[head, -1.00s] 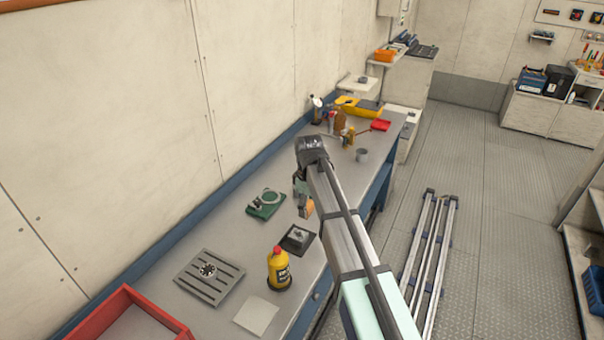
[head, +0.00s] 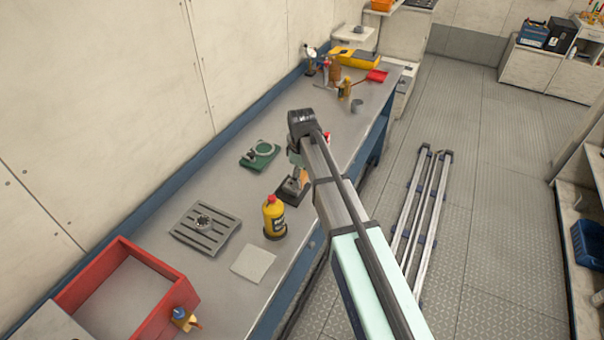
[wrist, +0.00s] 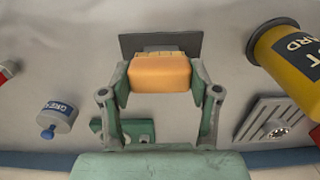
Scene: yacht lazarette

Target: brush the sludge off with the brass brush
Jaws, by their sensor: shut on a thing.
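My gripper (wrist: 160,78) is shut on an orange block, which looks like the handle of the brass brush (wrist: 160,74). A tan strip shows along its far side in the wrist view; I cannot make out bristles. In the head view my gripper (head: 298,168) is over a small dark plate (head: 283,195), with the orange brush (head: 304,175) partly hidden by my arm. The dark plate also shows just beyond the brush in the wrist view (wrist: 130,44). I cannot tell whether the brush touches it. I cannot make out any sludge.
A yellow bottle (head: 273,218) stands close beside the dark plate. A slotted grey tray (head: 188,236) with a round part, a green plate with a ring (head: 259,156), a pale square sheet (head: 253,263) and a red bin (head: 120,246) are on the bench. Several items stand farther back.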

